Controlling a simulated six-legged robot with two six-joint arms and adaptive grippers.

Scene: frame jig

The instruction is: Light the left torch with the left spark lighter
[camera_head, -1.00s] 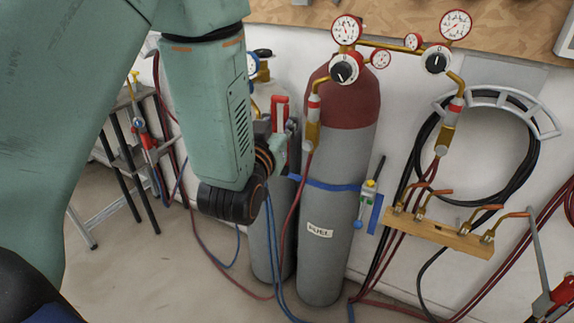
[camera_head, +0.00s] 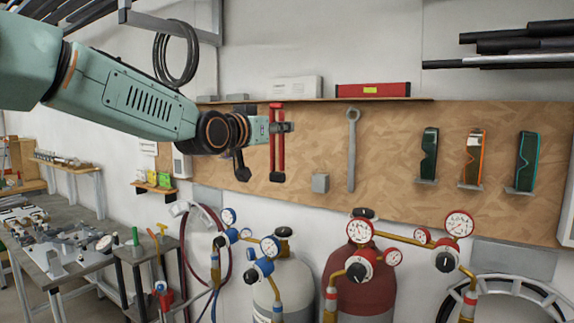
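My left arm comes in from the upper left, and my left gripper (camera_head: 285,127) is in front of the wooden tool board. A red tool with two parallel bars (camera_head: 277,160) shows above and below the gripper. I cannot tell whether the fingers grip it or it hangs behind them. The fingers are small and seen side-on. No spark lighter can be made out for certain. A torch with red and blue parts (camera_head: 163,296) is at the lower left by the small stand, partly cut off by the bottom edge. No flame shows. My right gripper is not in view.
A blue-gauged grey cylinder (camera_head: 290,282) and a dark red cylinder (camera_head: 358,272) stand below the board. A wrench (camera_head: 352,150) and several goggles hang on the board. A cluttered workbench (camera_head: 60,262) is at left. A shelf (camera_head: 310,100) runs above the gripper.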

